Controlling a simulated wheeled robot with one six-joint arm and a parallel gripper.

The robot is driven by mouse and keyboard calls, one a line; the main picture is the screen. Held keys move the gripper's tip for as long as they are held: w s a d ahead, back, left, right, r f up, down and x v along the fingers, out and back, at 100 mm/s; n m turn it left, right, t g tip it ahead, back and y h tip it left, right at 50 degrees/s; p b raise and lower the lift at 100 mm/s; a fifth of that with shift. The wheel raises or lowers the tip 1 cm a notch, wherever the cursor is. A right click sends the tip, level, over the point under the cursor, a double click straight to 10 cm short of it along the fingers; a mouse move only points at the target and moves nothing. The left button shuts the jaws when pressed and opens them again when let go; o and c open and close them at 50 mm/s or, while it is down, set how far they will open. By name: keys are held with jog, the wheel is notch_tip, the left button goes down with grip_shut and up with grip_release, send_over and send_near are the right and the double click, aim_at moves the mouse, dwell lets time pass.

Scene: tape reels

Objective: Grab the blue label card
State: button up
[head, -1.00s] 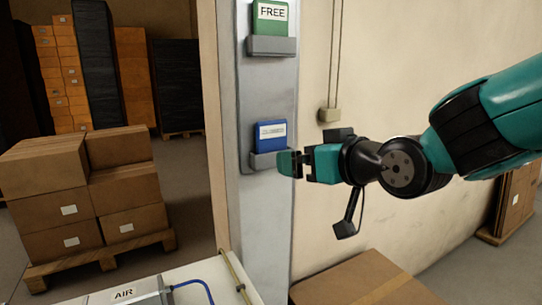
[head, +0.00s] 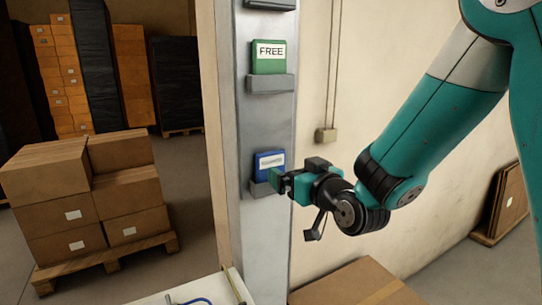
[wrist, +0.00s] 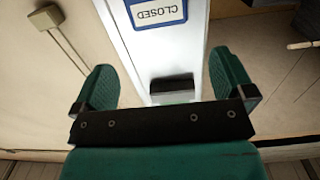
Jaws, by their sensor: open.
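The blue label card (head: 269,156) stands upright in a grey holder (head: 261,189) low on the grey post, its white label facing out. In the wrist view the card (wrist: 158,20) is at the top edge, cut off, with "CLOSED" upside down. My gripper (head: 281,182) is at the holder's right side, just below and right of the card in the head view. In the wrist view its two green fingers (wrist: 162,65) are wide apart with nothing between them but the post beyond. Whether a finger touches the holder cannot be told.
A green "FREE" card (head: 270,57) sits in a holder higher on the grey post (head: 266,120). Another holder is at the top edge. A wall box (head: 326,135) with cable is to the right. Cardboard boxes on a pallet (head: 106,258) are at left, a large carton (head: 360,285) below.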

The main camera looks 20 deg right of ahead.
aim_at(272, 157)
jog(key=p+x, duration=0.2)
jog(key=x, duration=0.3)
jog(key=shift+w+a, duration=0.1)
jog(key=shift+w, duration=0.2)
jog(key=p+x, duration=0.4)
jog(key=shift+w+r, duration=0.15)
jog(key=shift+w, duration=0.6)
jog(key=shift+c, duration=0.2)
jog(key=c, duration=0.6)
